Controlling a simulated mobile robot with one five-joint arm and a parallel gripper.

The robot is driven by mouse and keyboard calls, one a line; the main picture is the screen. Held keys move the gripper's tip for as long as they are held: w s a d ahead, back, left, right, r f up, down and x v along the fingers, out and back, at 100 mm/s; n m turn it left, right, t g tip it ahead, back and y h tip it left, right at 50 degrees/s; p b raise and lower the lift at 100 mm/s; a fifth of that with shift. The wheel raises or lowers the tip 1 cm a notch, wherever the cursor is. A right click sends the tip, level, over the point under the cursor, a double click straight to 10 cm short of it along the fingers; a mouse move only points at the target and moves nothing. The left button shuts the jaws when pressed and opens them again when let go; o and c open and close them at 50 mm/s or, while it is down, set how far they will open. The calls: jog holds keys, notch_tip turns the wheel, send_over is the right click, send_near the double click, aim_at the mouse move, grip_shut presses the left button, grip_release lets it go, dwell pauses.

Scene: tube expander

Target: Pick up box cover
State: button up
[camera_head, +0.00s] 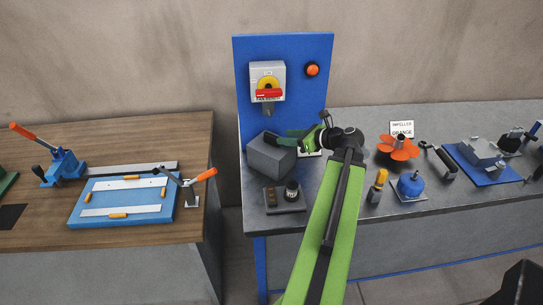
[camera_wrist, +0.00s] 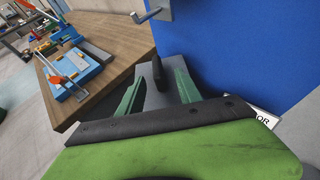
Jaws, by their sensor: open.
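The box cover (camera_head: 270,157) looks like a plain grey block on the left end of the grey bench, in front of the blue panel. My gripper (camera_head: 284,139) is at the top of the box cover, reaching in from the right. The fingers hide part of the cover's top.
A blue panel (camera_head: 245,60) with a red-handled switch (camera_head: 268,93) rises behind. A small dark tray (camera_head: 290,208) lies in front. An orange impeller (camera_head: 398,148) and a blue part (camera_head: 411,185) stand to the right. A wooden table (camera_head: 150,238) is left, across a gap.

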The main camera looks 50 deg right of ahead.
aim_at(272, 135)
jog(key=shift+x, duration=1.15)
jog(key=x, duration=0.1)
jog(key=b+x, duration=0.1)
jog(key=x, duration=0.1)
jog(key=b+x, duration=0.1)
jog(key=x, duration=0.1)
jog(key=shift+w+a, duration=0.1)
jog(key=shift+a, duration=0.2)
jog(key=shift+c, duration=0.3)
grip_shut()
